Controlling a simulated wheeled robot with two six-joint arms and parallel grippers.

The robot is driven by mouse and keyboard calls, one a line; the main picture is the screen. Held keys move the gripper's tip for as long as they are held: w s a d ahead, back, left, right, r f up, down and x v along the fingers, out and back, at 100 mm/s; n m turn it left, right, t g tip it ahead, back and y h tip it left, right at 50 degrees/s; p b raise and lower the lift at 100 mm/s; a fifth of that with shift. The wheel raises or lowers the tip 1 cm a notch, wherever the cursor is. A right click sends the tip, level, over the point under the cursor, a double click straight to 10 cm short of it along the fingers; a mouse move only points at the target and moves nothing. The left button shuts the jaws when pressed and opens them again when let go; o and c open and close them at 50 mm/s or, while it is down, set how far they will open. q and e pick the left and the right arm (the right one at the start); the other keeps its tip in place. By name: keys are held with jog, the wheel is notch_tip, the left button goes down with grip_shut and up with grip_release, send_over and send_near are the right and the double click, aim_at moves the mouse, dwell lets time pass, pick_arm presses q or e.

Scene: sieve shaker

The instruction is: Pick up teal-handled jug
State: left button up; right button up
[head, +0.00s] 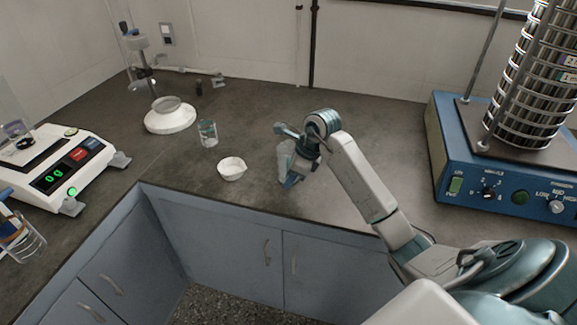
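My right gripper (288,155) is low over the counter, right of the white bowl. Its arm comes in from the lower right. A pale, partly see-through upright shape (285,160) is at its fingers, with teal parts above and below. I cannot tell whether this is the jug or part of the gripper, or whether the fingers are closed on it. A small clear glass vessel (208,134) with a teal tint stands apart, behind the bowl. No teal handle shows clearly.
A white bowl (232,169) sits near the counter's front edge. A white balance (55,165) is at left, and a round white-based apparatus (170,116) at the back. A blue sieve shaker (500,170) stands at right. The dark counter (350,115) behind my gripper is clear.

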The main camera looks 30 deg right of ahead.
jog(key=shift+f, duration=0.15)
jog(key=shift+w, duration=0.1)
grip_shut()
jog(key=shift+r, duration=0.2)
